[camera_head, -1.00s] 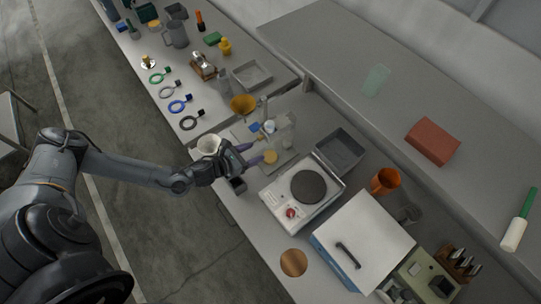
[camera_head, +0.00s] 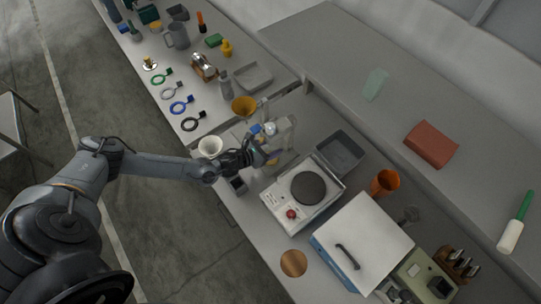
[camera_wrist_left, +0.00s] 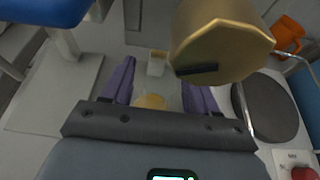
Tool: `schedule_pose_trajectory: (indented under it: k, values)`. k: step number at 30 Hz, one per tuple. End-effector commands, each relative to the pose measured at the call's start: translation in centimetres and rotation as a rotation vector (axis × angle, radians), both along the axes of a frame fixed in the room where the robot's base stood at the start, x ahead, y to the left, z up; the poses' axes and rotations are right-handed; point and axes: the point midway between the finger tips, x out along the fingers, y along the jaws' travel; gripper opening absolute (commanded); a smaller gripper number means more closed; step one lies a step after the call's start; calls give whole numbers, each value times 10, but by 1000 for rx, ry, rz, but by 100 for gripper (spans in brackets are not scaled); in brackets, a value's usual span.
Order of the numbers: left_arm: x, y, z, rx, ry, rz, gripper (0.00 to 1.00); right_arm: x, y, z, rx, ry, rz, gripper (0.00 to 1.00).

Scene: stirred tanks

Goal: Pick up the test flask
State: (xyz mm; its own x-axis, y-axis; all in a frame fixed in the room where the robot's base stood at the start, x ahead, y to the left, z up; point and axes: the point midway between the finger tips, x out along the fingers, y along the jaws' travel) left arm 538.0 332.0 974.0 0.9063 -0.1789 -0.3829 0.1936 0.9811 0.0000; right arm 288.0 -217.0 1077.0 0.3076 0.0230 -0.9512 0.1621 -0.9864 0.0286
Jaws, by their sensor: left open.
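My left gripper (camera_head: 272,154) is open over the bench, just left of the hotplate, beside a stand with a blue-topped device (camera_head: 270,128). In the left wrist view its two purple fingers (camera_wrist_left: 157,75) are spread. A small pale vessel with a tan top (camera_wrist_left: 157,64), possibly the test flask, shows between the fingertips, with no visible contact. A tan round piece (camera_wrist_left: 150,101) lies below, between the fingers. A large gold, many-sided body (camera_wrist_left: 222,42) sits close above the right finger and hides part of the view. My right gripper is not in view.
The hotplate (camera_head: 281,205) with its dark round plate stands right of my gripper. A grey tray (camera_head: 340,150) is behind it. A white funnel-like cup (camera_head: 209,146) and an orange bowl (camera_head: 243,105) are nearby. A blue-sided box (camera_head: 362,240) is further right.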

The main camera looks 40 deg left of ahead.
Motion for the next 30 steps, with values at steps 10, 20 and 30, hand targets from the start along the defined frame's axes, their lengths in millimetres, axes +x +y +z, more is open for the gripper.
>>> schedule_pose_trajectory:
  k: [10, 20, 30]
  values:
    - [0, 0, 0, 0, 0, 0, 27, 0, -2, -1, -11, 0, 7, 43]
    - [0, 0, 0, 0, -1, 1, 0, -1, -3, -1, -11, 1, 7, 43]
    - [0, 0, 4, 0, -1, 0, 0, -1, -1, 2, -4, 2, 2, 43]
